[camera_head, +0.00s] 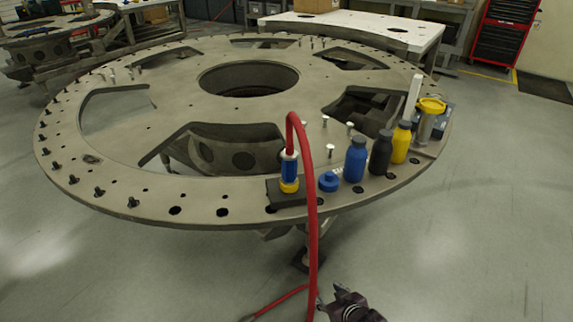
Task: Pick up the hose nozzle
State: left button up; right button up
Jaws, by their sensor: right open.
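The hose nozzle (289,172), blue with a yellow lower end, stands upright on a dark square pad (284,193) near the front rim of the big round turret plate (115,196). A red hose (312,225) rises from its top, arches over and hangs down in front of the plate to the floor. My right gripper (340,298) is at the bottom edge, partly cut off, open and away from the nozzle. It is lower in the picture than the plate rim, near the hanging hose. My left gripper does not show.
Right of the nozzle stand a small blue container (329,181), blue (356,160), black (380,154) and yellow (401,144) bottles, and a yellow-topped item (431,106). Pins and large cut-outs dot the plate. The floor (460,240) at right is clear.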

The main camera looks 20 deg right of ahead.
jog(key=w+a+r+t, duration=0.1)
jog(key=w+r, duration=0.1)
jog(key=r, duration=0.6)
jog(key=w+a+r+t+y, duration=0.1)
jog(key=w+r, duration=0.1)
jog(key=r, duration=0.7)
jog(key=w+a+r+t, duration=0.1)
jog(key=w+r+t, duration=0.1)
jog(key=r, duration=0.6)
jog(key=shift+w+a+r+p, duration=0.15)
jog(key=shift+a+r+p, duration=0.15)
jog(key=shift+a, duration=0.1)
jog(key=n+t+y, duration=0.2)
jog(key=t+y, duration=0.2)
send_near(294, 167)
jog(key=x, duration=0.4)
jog(key=shift+w+a, duration=0.2)
jog(key=shift+w, duration=0.05)
jog(key=p+x, duration=0.1)
jog(key=x, duration=0.5)
jog(key=shift+w, duration=0.4)
jog(key=shift+w+a+f, duration=0.15)
jog(key=shift+w, duration=0.3)
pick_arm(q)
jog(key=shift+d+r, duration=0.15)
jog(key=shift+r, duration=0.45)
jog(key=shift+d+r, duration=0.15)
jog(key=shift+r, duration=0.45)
pick_arm(e)
grip_shut()
